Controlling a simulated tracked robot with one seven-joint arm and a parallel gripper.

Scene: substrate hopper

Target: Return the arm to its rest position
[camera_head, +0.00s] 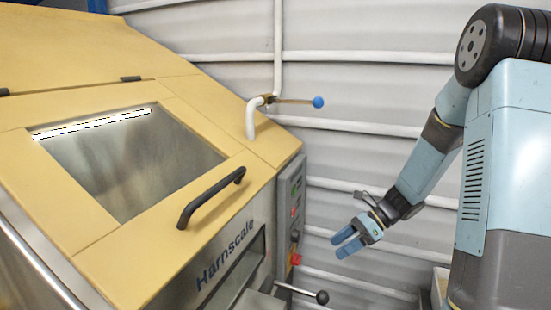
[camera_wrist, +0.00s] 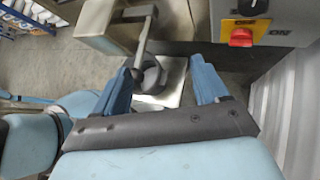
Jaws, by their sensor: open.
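My gripper (camera_head: 346,240) has blue fingers and hangs at the end of my blue-grey arm, to the right of the yellow hopper machine (camera_head: 165,235) in the head view. It is open and holds nothing. In the wrist view my gripper (camera_wrist: 162,75) shows its two blue fingers spread apart. A lever with a dark ball knob (camera_wrist: 152,78) appears between the fingers there; I cannot tell how far beyond them it is. In the head view the knob (camera_head: 322,297) lies below and left of the fingers, apart from them.
The hopper has a lid with a window (camera_head: 130,165) and a black handle (camera_head: 210,198). A control panel with a red-and-yellow switch (camera_wrist: 241,37) is close by. A pipe valve with a blue-tipped lever (camera_head: 318,102) is on the corrugated wall (camera_head: 370,90). Shelves (camera_wrist: 30,15) stand far left in the wrist view.

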